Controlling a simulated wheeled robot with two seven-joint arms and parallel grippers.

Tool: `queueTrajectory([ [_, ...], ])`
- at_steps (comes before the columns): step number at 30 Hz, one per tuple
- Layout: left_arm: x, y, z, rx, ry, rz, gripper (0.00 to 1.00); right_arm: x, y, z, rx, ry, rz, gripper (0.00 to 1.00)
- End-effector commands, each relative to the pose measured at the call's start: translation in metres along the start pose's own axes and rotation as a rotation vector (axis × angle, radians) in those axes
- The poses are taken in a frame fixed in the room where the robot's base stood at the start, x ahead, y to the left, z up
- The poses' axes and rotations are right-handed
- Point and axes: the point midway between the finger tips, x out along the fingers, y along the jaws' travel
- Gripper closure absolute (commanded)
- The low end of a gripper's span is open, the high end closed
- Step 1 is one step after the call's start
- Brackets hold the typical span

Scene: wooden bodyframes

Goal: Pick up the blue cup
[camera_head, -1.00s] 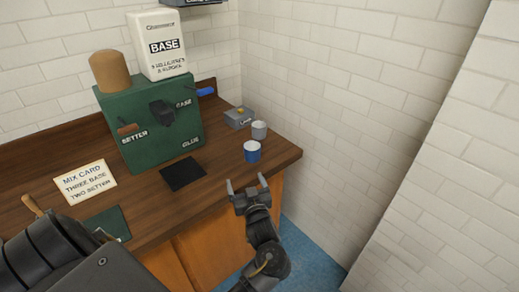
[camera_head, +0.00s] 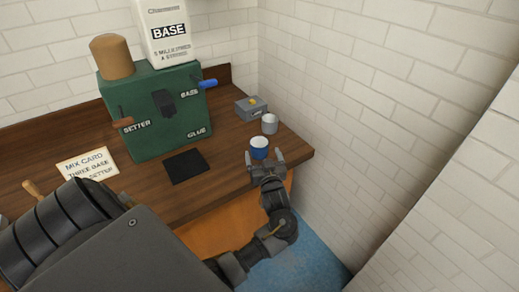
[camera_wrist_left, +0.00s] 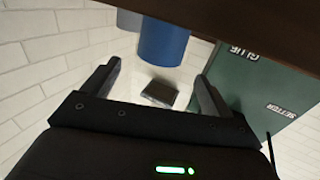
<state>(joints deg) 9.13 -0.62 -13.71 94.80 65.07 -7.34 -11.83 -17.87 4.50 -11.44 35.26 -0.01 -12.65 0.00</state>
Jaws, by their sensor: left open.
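The blue cup (camera_head: 259,149), with a white inside, stands upright near the front right corner of the wooden counter (camera_head: 222,196). My left gripper (camera_head: 264,158) is open and empty at the counter's front edge, its fingers pointing at the cup. In the wrist view, which appears upside down, the blue cup (camera_wrist_left: 163,43) is ahead of and roughly between the open fingertips (camera_wrist_left: 159,72). I see no clear contact. The counter hides part of the cup there. My right gripper is not in view.
A grey cup (camera_head: 269,124) stands just behind the blue one, and a small grey box (camera_head: 251,108) is behind that. A green dispenser (camera_head: 150,128) and a dark mat (camera_head: 186,166) are to the left. A white brick wall (camera_head: 345,130) bounds the right side.

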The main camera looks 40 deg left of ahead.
Motion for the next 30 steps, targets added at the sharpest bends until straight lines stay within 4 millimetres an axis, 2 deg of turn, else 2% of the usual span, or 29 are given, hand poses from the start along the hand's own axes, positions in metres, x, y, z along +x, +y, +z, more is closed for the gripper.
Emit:
queueTrajectory([
  [8, 0.011, -0.002, -0.001, 0.001, 0.001, -0.004, 0.14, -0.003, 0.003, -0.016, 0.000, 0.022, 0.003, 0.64],
  [18, 0.055, 0.000, 0.001, 0.003, 0.000, -0.004, 0.14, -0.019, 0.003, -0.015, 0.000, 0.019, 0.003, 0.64],
  [27, 0.060, 0.000, 0.003, 0.000, -0.001, -0.003, 0.14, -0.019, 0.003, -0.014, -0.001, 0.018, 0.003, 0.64],
  [30, 0.060, 0.000, 0.003, 0.000, -0.001, -0.003, 0.26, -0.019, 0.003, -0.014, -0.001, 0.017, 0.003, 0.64],
])
